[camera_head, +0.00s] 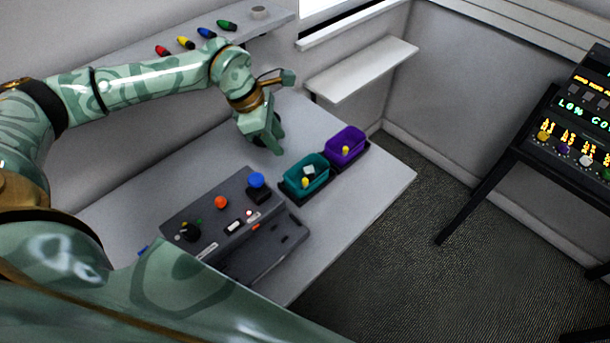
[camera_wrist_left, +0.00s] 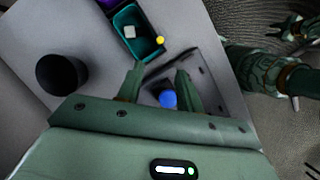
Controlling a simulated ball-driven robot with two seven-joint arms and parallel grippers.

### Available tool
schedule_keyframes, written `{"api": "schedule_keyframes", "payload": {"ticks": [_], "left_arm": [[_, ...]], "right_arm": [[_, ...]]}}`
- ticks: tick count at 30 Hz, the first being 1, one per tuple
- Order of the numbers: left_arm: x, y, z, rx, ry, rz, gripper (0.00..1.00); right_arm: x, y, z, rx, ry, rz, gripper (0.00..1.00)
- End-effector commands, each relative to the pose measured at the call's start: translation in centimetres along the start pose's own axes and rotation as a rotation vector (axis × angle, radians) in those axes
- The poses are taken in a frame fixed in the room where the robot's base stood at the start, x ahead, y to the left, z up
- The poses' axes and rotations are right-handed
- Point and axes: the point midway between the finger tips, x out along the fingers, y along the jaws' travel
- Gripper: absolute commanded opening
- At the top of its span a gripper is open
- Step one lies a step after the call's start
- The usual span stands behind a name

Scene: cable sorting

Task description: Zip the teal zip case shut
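The teal zip case (camera_head: 317,183) stands open-topped on the light table, with a pale cube (camera_head: 308,169) inside. A small yellow piece (camera_head: 304,182) shows at the case. The teal case (camera_wrist_left: 148,48) is also in the left wrist view, beyond my fingertips, with the yellow piece (camera_wrist_left: 160,40) at its edge. My left gripper (camera_head: 268,142) is above the table, left of and behind the case, apart from it. In the left wrist view, its fingers (camera_wrist_left: 160,84) are spread with nothing held between them.
A purple case (camera_head: 352,145) stands behind the teal one. A dark control panel (camera_head: 207,222) with a blue knob (camera_head: 256,180) lies in front. Wall shelves (camera_head: 365,72) rise behind. Bare table lies right of the cases.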

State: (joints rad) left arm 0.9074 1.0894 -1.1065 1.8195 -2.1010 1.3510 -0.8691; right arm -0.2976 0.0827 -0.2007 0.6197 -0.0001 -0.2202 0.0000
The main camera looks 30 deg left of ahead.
Motion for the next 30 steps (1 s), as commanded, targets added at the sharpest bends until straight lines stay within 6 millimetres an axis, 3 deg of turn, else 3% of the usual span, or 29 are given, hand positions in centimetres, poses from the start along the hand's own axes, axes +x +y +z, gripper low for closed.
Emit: {"api": "schedule_keyframes", "payload": {"ticks": [12,18,24,30], "left_arm": [[9.8,-0.2,0.1,0.003,-0.002,-0.006,0.36],[13.7,-0.1,0.1,0.003,-0.003,-0.003,0.36],[15.4,-0.1,0.1,0.005,-0.004,-0.002,0.36],[15.6,-0.1,0.1,0.006,-0.004,-0.001,0.36]], "right_arm": [[0.3,0.1,0.1,0.0,-0.001,0.002,0.36],[0.6,-0.4,0.1,0.004,-0.001,-0.005,0.36],[0.7,-0.8,0.1,0.006,-0.001,-0.01,0.36],[0.7,-0.6,0.1,0.004,-0.002,-0.008,0.36]]}}
